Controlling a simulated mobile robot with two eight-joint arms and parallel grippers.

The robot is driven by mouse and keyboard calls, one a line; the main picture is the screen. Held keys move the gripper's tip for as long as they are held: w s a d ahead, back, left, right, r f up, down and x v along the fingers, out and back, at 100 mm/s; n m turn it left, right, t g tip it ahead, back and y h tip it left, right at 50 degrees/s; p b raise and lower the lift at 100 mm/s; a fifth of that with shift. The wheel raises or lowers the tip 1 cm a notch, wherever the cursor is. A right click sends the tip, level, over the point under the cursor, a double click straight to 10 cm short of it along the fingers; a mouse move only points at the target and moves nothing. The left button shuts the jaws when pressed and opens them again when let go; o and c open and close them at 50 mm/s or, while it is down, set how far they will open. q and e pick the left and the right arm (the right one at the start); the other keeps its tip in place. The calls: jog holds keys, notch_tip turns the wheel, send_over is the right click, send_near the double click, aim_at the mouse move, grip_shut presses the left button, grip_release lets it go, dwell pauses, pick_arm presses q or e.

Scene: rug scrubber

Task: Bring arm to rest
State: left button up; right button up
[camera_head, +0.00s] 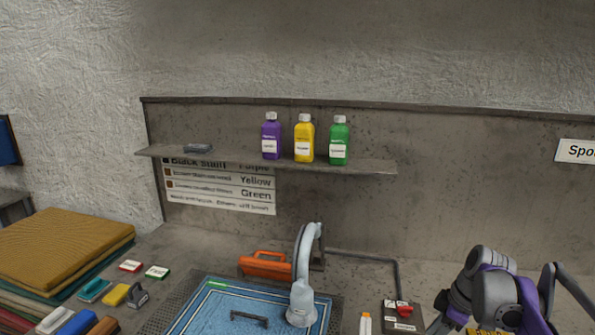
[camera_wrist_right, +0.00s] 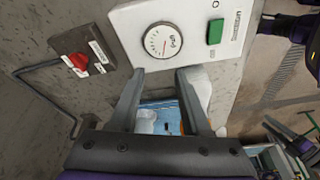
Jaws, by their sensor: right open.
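In the head view, a pale grey curved arm (camera_head: 304,270) stands upright over the blue rug (camera_head: 250,310), with its rounded lower end at the rug's right side. My right gripper (camera_head: 562,285) is at the lower right of the head view, well apart from this arm. In the right wrist view, my right gripper (camera_wrist_right: 158,80) is open with nothing between its two dark fingers. Beyond the fingers, part of the blue rug (camera_wrist_right: 165,112) and a white rounded shape show, partly hidden by the gripper. My left gripper is not in view.
A red knob on a dark box (camera_head: 403,310) sits right of the rug; it also shows in the wrist view (camera_wrist_right: 80,62). A white panel (camera_wrist_right: 190,28) carries a gauge and green button. Purple (camera_head: 270,135), yellow (camera_head: 304,138) and green (camera_head: 339,140) bottles stand on a shelf.

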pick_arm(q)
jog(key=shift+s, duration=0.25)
pick_arm(e)
jog(key=s+a+f+m+t+h, duration=0.1)
jog(key=s+a+f+m, duration=0.2)
jog(key=s, duration=0.4)
jog(key=s+a+f+m+t+h, duration=0.1)
jog(key=s+a+f+m, duration=0.2)
jog(key=s, duration=0.5)
jog(key=s+a+f+m+t, duration=0.2)
jog(key=s+a+m, duration=0.3)
jog(key=s, duration=0.3)
jog(key=shift+s+a+f+m+h, duration=0.3)
jog(key=shift+a+f+h, duration=0.1)
jog(key=shift+a+f, duration=0.45)
